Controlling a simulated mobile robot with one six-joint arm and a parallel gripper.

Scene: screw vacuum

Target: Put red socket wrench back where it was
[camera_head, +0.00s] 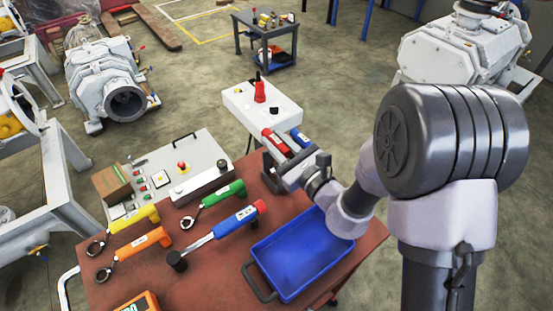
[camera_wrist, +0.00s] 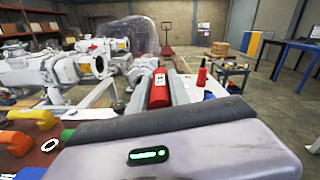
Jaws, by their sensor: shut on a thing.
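My gripper (camera_head: 285,145) is shut on the red socket wrench (camera_head: 274,141), holding it above the far right part of the red-brown table (camera_head: 210,275). The wrench's red handle (camera_wrist: 159,89) shows upright in the middle of the wrist view; its lower end is hidden. A blue piece (camera_head: 300,138) shows beside it at the gripper. On the table lie a yellow wrench (camera_head: 133,219), an orange wrench (camera_head: 140,243), a green wrench (camera_head: 222,194) and a blue-handled wrench with a red end (camera_head: 233,222).
A blue tray (camera_head: 300,258) sits at the table's right. A control panel (camera_head: 160,180) with buttons stands at its far left edge. A white box (camera_head: 238,103) with a red cone-shaped piece (camera_head: 260,90) stands beyond my gripper. An orange meter (camera_head: 138,303) lies at the near edge.

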